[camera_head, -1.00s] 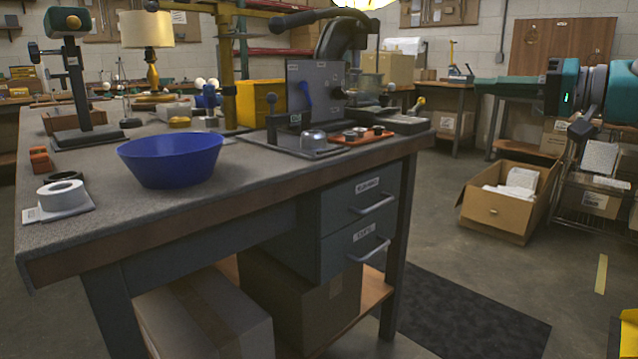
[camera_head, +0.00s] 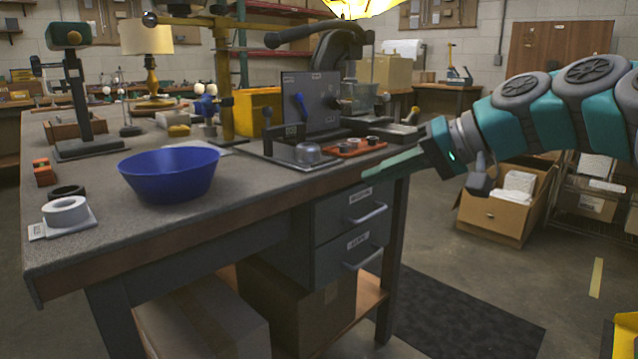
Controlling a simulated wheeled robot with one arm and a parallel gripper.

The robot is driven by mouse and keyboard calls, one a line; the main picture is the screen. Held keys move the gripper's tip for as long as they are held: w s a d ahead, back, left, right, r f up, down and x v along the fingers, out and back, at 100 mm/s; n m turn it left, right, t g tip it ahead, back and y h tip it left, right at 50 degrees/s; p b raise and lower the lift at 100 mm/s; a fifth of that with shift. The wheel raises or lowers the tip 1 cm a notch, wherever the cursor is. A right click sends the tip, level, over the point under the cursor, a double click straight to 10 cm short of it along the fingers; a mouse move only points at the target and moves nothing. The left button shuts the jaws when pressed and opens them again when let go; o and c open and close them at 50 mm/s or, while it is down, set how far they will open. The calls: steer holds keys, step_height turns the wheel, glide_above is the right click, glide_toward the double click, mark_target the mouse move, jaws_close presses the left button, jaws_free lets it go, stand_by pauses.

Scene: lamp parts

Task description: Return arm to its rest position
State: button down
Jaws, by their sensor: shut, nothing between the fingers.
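My gripper (camera_head: 385,172) is at the end of my teal and grey arm, which reaches in from the right edge. Its long, thin teal fingers point left and slightly down, just off the right front corner of the workbench (camera_head: 150,227). The fingers are together and hold nothing. They overlap the bench edge in the picture; I cannot tell whether they touch it.
A blue bowl (camera_head: 170,176), white tape roll (camera_head: 66,211) and lamp (camera_head: 147,50) stand on the bench. A metal fixture (camera_head: 312,100) and orange tray (camera_head: 357,148) are near the gripper. An open cardboard box (camera_head: 492,220) is on the floor. The floor right of the bench is partly clear.

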steer(key=s+a+f+g+h+p, duration=0.2)
steer(key=s+a+f+g+h, duration=0.25)
steer(key=s+f, duration=0.85)
steer(key=s+d+f+g+h+p, duration=0.1)
steer(key=s+d+f+h, duration=0.2)
steer(key=s+d+f, duration=0.2)
steer(key=s+d+f+g+h+p, duration=0.1)
steer(key=s+d+f, duration=0.4)
steer(key=s+f, duration=0.5)
steer(key=shift+s+m+h+p, duration=0.3)
steer(key=shift+s+h+p, duration=0.3)
steer(key=shift+s+h, duration=0.6)
steer(key=shift+g, duration=0.25)
